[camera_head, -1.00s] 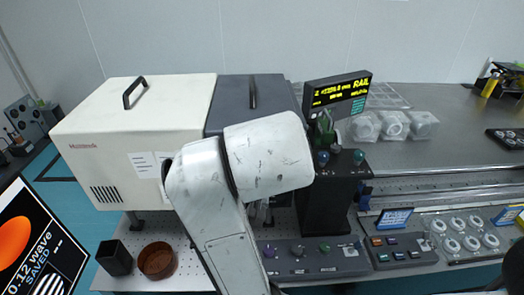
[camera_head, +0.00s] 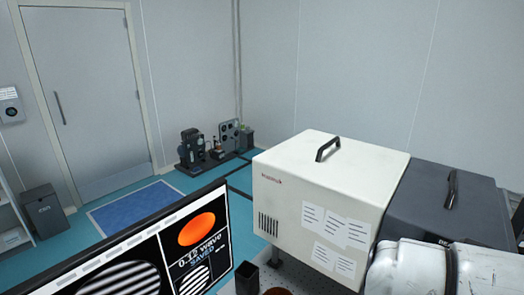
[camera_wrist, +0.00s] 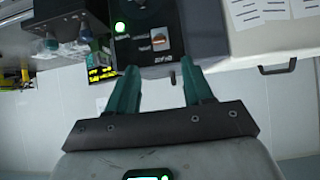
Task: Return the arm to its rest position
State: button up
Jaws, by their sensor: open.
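My gripper (camera_wrist: 160,68) shows in the wrist view with its two teal fingers spread apart and nothing between them. That view is upside down. A black instrument panel (camera_wrist: 150,22) with a green light lies beyond the fingertips; I cannot tell how far off it is. In the head view, only a white link of my arm (camera_head: 440,272) shows at the lower right corner, in front of the cabinets. The gripper itself is outside the head view.
A white cabinet (camera_head: 330,190) with a handle and a dark grey cabinet (camera_head: 450,210) stand beside my arm. A monitor (camera_head: 150,260) is at the lower left. A door (camera_head: 80,95), a bin (camera_head: 45,212) and a blue mat (camera_head: 138,207) are farther back. Teal floor lies open there.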

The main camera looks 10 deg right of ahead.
notch_tip(320, 180, down, 12)
jog(key=n+y+b, duration=0.2)
jog(key=n, duration=0.2)
jog(key=s+a+f+n+g+y+b, duration=0.1)
jog(key=s+a+f+n+y, duration=0.1)
jog(key=s+f, duration=0.3)
jog(key=s+a+f+n+g+y+b, duration=0.1)
jog(key=s+f, duration=0.4)
jog(key=f, duration=0.8)
jog(key=s+a+f+n+g+y+b, duration=0.1)
jog(key=s+a+f+n+g+y, duration=0.1)
jog(key=f, duration=0.8)
jog(key=s+a+g+y, duration=0.1)
jog(key=s+a, duration=0.1)
jog(key=s, duration=0.1)
jog(key=shift+s+n, duration=0.2)
jog(key=shift+n, duration=0.1)
jog(key=shift+f, duration=0.1)
